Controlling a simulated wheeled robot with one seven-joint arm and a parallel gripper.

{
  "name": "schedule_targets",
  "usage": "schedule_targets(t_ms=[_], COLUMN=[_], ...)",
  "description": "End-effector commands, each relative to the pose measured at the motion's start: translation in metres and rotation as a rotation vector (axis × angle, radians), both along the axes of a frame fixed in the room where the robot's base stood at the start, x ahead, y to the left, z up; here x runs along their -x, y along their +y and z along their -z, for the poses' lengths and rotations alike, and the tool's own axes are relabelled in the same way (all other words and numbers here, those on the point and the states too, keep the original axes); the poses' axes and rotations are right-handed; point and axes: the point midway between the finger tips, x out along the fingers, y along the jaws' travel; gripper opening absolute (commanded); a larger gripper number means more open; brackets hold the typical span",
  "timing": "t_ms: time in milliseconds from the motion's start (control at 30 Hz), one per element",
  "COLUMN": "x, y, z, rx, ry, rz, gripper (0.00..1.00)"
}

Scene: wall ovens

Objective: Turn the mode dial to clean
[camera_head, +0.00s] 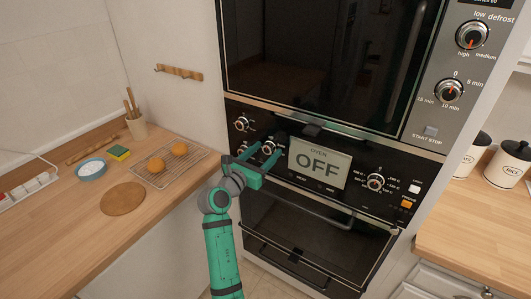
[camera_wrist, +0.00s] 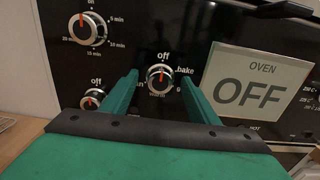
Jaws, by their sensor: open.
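The mode dial (camera_wrist: 159,79) is a round silver-rimmed knob on the black oven panel, with its red pointer up at "off". "bake" is at its upper right, and a label ending in "an" shows at its left, partly covered by a finger. In the head view the dial (camera_head: 268,149) is just left of the display. My green gripper (camera_head: 260,157) is open at the panel. In the wrist view its fingers (camera_wrist: 162,82) stand on either side of the dial, with gaps visible. I cannot tell how far the tips are from the panel.
The oven display (camera_head: 319,164) reads OFF. A timer dial (camera_wrist: 87,29) is at the upper left, and another small dial (camera_wrist: 92,99) is just left of the left finger. A temperature dial (camera_head: 376,182) is right of the display. The oven door (camera_head: 315,235) is shut below.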

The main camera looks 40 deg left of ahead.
Motion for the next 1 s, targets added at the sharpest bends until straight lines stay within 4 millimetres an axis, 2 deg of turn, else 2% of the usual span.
schedule_targets(t_ms=[233, 267, 400, 433, 767, 1000], x=[-0.0010, -0.0010, -0.0008, -0.0007, -0.0009, -0.0017], y=[0.0000, 0.0000, 0.0001, 0.0002, -0.0006, -0.0017], z=[0.0001, 0.0001, 0.0001, 0.0001, 0.0004, 0.0003], rx=[0.000, 0.000, 0.000, 0.000, -0.031, -0.158], ry=[0.000, 0.000, 0.000, 0.000, 0.006, 0.026], rz=[0.000, 0.000, 0.000, 0.000, 0.001, 0.002], gripper=[0.55, 0.52, 0.19, 0.14, 0.14, 0.14])
